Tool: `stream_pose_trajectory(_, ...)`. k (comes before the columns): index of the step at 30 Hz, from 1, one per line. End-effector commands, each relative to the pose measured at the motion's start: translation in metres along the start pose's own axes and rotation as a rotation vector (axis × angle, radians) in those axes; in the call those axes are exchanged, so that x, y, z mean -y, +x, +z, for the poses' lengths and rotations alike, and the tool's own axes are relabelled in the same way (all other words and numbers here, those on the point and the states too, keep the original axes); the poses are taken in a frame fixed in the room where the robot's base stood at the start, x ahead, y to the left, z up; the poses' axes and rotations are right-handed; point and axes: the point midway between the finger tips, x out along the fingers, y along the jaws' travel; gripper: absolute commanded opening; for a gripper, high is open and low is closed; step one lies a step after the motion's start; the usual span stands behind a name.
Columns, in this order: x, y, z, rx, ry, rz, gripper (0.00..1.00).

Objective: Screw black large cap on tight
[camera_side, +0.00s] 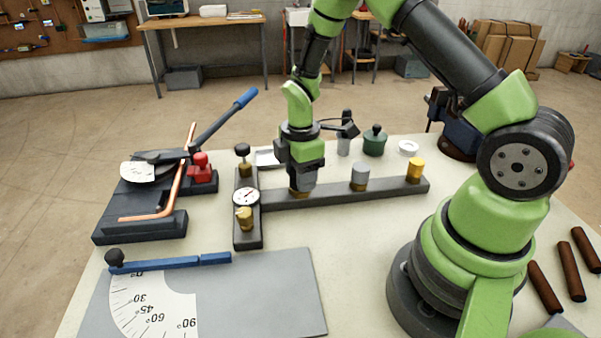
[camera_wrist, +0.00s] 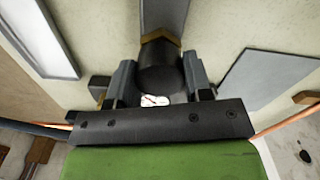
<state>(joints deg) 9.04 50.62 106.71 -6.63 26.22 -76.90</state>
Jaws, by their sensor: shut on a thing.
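My gripper (camera_side: 302,181) points down over the dark bar (camera_side: 335,193) in the side view. In the wrist view its fingers (camera_wrist: 160,82) are shut on either side of a black large cap (camera_wrist: 160,62). The cap sits over a brass fitting (camera_wrist: 158,38) on the bar, whose edge shows past the cap. The brass base also shows below the fingers in the side view (camera_side: 300,193). The cap is hidden by the fingers in the side view, and I cannot tell how far it is threaded.
A grey cap (camera_side: 360,173) and a yellow cap (camera_side: 416,168) stand farther right on the bar. A pressure gauge (camera_side: 246,197) is at its left end. A pipe bender (camera_side: 165,190) stands left. A green pot (camera_side: 375,140) and white ring (camera_side: 408,147) are behind.

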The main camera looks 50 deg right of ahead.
Motion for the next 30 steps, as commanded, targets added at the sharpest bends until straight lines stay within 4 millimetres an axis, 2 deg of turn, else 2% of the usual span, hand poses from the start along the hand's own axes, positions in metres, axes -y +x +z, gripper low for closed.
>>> stream_pose_trajectory(24, 0.0000, 0.0010, 0.0000, 0.000, 1.375, 0.000, 0.16)
stream_pose_trajectory(30, 0.0001, 0.0010, 0.0000, 0.000, 1.536, -0.001, 0.17)
